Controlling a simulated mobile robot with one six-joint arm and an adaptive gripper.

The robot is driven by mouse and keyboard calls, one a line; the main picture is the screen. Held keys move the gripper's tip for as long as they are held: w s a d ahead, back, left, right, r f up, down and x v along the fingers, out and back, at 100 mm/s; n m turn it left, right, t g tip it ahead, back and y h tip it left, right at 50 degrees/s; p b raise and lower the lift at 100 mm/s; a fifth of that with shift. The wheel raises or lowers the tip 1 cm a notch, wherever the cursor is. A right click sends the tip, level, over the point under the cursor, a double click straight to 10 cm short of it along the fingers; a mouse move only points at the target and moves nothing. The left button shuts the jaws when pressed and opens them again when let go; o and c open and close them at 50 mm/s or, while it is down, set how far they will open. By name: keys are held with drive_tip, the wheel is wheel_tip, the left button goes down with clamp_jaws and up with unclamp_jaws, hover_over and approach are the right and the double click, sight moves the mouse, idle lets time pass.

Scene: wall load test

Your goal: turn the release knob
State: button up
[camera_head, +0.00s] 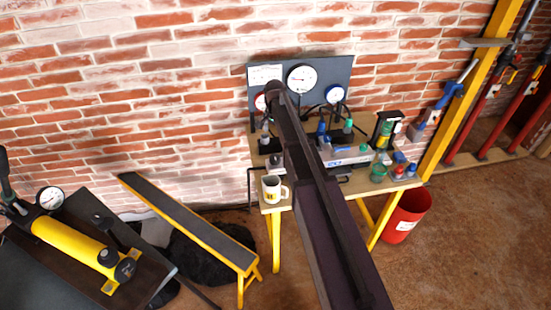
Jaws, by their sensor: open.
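A yellow cylinder pump (75,246) lies on a dark surface at the lower left, with a round white gauge (50,198) and a black lever handle (5,175) at its far end. A black round knob (125,269) sits at the near right end of the pump. A smaller black part (108,257) is beside it. I cannot tell from this view which of them is the release knob. No fingers of my gripper show.
A yellow-legged bench (190,222) stands right of the pump. A wooden table (275,207) holds a mug (272,189), bottles and tools, with a gauge panel (331,73) behind. A red bucket (405,215) and yellow post (475,88) are right. A brick wall closes the back.

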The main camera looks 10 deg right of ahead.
sight(275, 157)
drive_tip(key=shift+f+b, duration=6.8)
drive_tip(key=shift+f, duration=0.05)
drive_tip(key=c, duration=1.1)
